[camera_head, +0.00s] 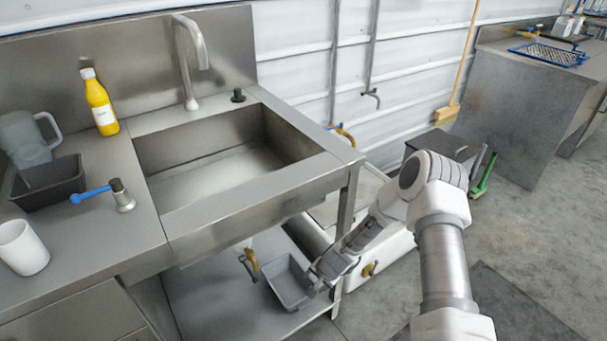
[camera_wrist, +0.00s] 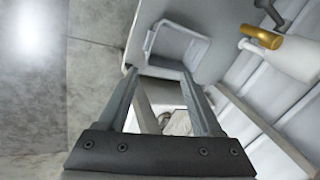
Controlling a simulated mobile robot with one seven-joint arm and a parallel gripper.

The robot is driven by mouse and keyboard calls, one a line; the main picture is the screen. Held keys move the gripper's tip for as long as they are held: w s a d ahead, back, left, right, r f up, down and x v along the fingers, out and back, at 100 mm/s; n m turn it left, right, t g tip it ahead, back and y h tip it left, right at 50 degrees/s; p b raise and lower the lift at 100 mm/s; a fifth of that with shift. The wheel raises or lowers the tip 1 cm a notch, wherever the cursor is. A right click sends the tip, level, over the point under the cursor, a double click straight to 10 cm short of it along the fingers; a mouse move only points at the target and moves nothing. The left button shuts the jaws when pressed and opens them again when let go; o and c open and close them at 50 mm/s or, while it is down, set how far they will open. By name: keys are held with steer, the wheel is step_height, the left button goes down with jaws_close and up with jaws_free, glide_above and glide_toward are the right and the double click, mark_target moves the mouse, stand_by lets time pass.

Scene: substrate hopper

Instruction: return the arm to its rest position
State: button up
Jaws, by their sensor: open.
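My gripper (camera_head: 318,279) is low under the right front corner of the sink, with my arm reaching down from the right. In the wrist view my gripper (camera_wrist: 158,85) is open, its two fingers apart. A grey tray (camera_head: 289,284) sits on the lower shelf, next to the fingertips in the head view. The tray (camera_wrist: 178,47) lies just beyond the fingertips in the wrist view. Nothing shows held between the fingers. I cannot tell whether a finger touches the tray.
The steel sink counter (camera_head: 250,198) overhangs my gripper, and its leg (camera_head: 347,205) stands close to my arm. A brass-handled valve (camera_head: 252,262) hangs above the shelf. A white tank (camera_head: 385,256) stands behind my forearm. The floor (camera_head: 535,235) on the right is open.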

step_height(320, 180, up, 30)
steer(key=s+d+r+n+t, duration=0.1)
steer(key=d+n, duration=0.2)
steer(key=n, duration=0.2)
steer(key=s+d+r+n+t+h, duration=0.1)
steer(key=s+d+r, duration=0.3)
steer(key=s+r, duration=0.8)
steer(key=s+d+r+n+h, duration=0.2)
steer(key=s+d+r, duration=0.35)
steer(key=s, duration=0.95)
step_height(320, 180, up, 18)
steer(key=a+p, duration=0.2)
steer(key=p, duration=1.4)
steer(key=shift+w+f, duration=0.2)
steer(key=shift+w, duration=0.05)
